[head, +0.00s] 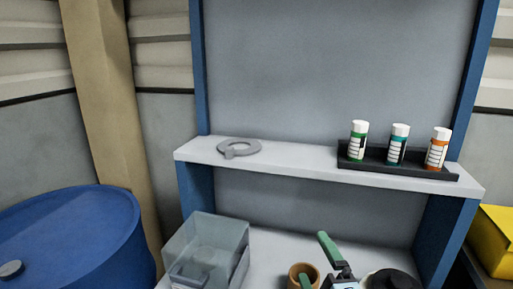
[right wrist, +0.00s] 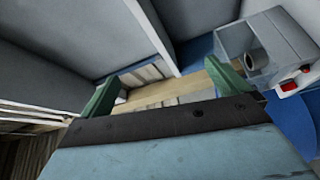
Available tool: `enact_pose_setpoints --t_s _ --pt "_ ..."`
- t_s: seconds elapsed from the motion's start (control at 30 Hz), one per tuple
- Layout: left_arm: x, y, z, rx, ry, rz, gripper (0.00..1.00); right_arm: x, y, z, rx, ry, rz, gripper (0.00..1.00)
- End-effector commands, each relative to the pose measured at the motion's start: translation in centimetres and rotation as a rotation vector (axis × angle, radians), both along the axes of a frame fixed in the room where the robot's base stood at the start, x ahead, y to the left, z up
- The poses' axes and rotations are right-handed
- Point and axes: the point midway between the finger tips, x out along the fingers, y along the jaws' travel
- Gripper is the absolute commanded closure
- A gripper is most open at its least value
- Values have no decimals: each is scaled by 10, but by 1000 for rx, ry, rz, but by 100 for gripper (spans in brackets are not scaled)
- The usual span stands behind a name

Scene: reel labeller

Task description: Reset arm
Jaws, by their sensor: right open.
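My right gripper (head: 316,262) shows at the bottom of the head view, right of centre, with green fingers. In the right wrist view its two green fingers (right wrist: 165,90) stand wide apart with nothing between them, so it is open and empty. In the head view it is in front of the lower worktop (head: 275,245), beside a brown round cup or roll (head: 293,271). Part of that round thing is hidden by a finger and the picture edge. My left gripper is in neither view.
The upper shelf (head: 300,169) holds a grey ring (head: 225,147) and a black rack (head: 400,169) with three white-capped bottles (head: 398,145). A clear bin (head: 205,245) stands at lower left. A blue drum (head: 75,235) is at left, a yellow box (head: 495,240) at right.

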Motion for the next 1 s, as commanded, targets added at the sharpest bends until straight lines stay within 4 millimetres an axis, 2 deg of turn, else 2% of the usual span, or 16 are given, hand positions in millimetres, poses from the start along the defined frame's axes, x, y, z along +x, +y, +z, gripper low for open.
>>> enact_pose_setpoints --t_s 0.03,0.1,0.2,0.3,0.5,0.7,0.8,1.0 --pt "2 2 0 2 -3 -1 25 -10 -22 -24 128 142 -80 0" --pt "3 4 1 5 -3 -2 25 -28 -50 -58 297 332 -194 0" --pt "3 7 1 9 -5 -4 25 -64 -77 -103 507 579 -349 0" --pt "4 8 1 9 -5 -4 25 -104 -92 -135 660 777 -480 0" --pt "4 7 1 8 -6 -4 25 -175 -104 -172 857 1069 -686 0" --pt "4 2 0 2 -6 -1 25 -243 -106 -188 981 1307 -868 0" --pt "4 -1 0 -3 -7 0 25 -231 -104 -214 968 1303 -862 0" --pt "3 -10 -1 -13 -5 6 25 -224 -103 -267 954 1321 -872 0"
